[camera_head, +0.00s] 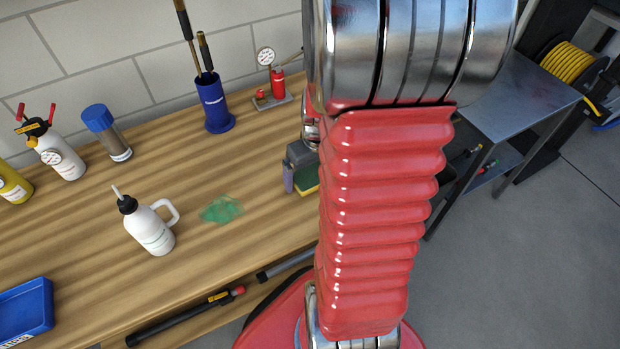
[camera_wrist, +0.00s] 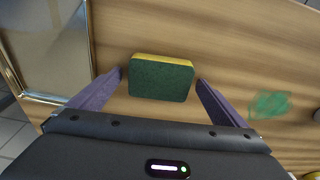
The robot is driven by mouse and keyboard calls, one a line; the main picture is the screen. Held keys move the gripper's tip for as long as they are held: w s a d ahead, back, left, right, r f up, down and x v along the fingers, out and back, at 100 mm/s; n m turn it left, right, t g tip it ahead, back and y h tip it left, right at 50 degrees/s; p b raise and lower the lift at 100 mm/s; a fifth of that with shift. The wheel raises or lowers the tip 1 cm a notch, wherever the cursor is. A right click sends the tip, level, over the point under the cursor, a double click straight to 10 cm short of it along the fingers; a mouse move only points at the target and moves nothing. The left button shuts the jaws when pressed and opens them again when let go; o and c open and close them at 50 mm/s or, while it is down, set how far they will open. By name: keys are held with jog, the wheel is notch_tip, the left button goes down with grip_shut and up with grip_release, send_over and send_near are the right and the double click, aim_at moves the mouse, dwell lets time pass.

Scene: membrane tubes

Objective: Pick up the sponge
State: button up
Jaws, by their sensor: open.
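The sponge (camera_wrist: 161,79) has a dark green face and a yellow edge. In the wrist view it lies on the wooden workbench (camera_wrist: 230,45), between and slightly beyond the fingertips. My gripper (camera_wrist: 160,83) is open, with one purple finger on each side of the sponge and a visible gap at each side. In the head view my gripper (camera_head: 290,178) is at the right part of the bench, and a small piece of the sponge (camera_head: 307,180) shows beside it. My red arm hides the rest there.
A green stain (camera_head: 222,209) and a white bottle (camera_head: 150,224) are left of my gripper. A blue holder (camera_head: 216,105), a gauge stand (camera_head: 271,88) and a blue-capped jar (camera_head: 106,132) stand farther back. A metal table (camera_head: 515,105) is at right.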

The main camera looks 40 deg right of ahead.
jog(key=shift+c, duration=0.4)
jog(key=c, duration=1)
notch_tip(320, 180, up, 10)
dwell(0.4)
